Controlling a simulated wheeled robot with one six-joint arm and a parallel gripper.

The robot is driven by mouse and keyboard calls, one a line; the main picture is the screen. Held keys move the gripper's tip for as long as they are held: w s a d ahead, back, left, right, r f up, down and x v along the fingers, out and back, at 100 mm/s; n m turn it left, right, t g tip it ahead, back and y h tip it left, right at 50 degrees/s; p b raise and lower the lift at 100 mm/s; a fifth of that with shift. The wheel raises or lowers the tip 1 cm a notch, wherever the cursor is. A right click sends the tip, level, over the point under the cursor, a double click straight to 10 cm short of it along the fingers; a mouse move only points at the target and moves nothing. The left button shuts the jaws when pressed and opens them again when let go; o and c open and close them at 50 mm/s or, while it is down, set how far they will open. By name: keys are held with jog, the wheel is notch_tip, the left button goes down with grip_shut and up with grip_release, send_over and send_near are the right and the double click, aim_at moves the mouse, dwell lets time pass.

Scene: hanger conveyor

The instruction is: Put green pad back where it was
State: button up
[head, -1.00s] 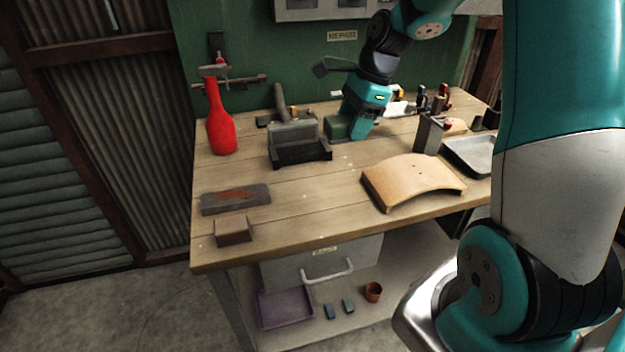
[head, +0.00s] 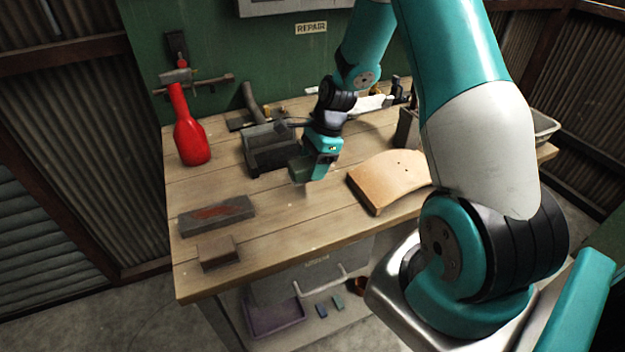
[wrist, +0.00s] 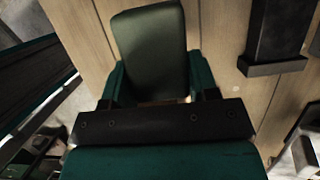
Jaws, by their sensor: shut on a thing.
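The green pad (head: 300,170) is a dark green block held above the worktop, between the black vise and the curved wooden piece. In the wrist view the green pad (wrist: 152,48) sits between my two fingers and extends forward from them. My gripper (head: 313,174) is shut on it and points down. Wood planks show beyond the pad in the wrist view. The head view does not clearly show how far the pad is above the bench.
The black vise (head: 270,150) stands just left of my gripper, with a red bottle (head: 190,135) farther left. A curved wooden piece (head: 385,178) lies to the right. A whetstone (head: 216,215) and a brown block (head: 217,252) lie front left. The front middle of the bench is clear.

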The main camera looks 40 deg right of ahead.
aim_at(310, 193)
jog(key=shift+f+p, duration=0.35)
jog(key=shift+f, duration=2.65)
jog(key=shift+f, duration=0.15)
jog(key=o, duration=1.2)
